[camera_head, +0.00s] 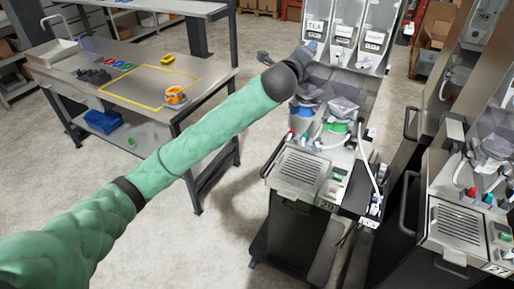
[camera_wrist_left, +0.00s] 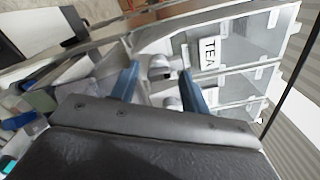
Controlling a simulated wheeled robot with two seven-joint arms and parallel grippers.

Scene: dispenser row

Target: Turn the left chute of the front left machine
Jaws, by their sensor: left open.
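The front left machine (camera_head: 308,172) stands right of centre in the head view, with a row of clear canisters at its top. The left canister (camera_head: 317,22) has a TEA label, also readable in the wrist view (camera_wrist_left: 208,52). Below that canister, the wrist view shows a grey rounded chute (camera_wrist_left: 159,66); a second chute (camera_wrist_left: 172,102) sits lower. My left gripper (camera_head: 311,47) is at the left canister's lower front and hides the chute in the head view. Its blue fingers (camera_wrist_left: 160,82) are open, with the left chute between or just beyond their tips; contact is unclear. My right gripper is out of view.
A steel workbench (camera_head: 125,52) with an orange-banded item (camera_head: 176,95) stands to the left. Another machine (camera_head: 468,215) stands close on the right. Bare floor (camera_head: 215,235) lies between the bench and the front left machine.

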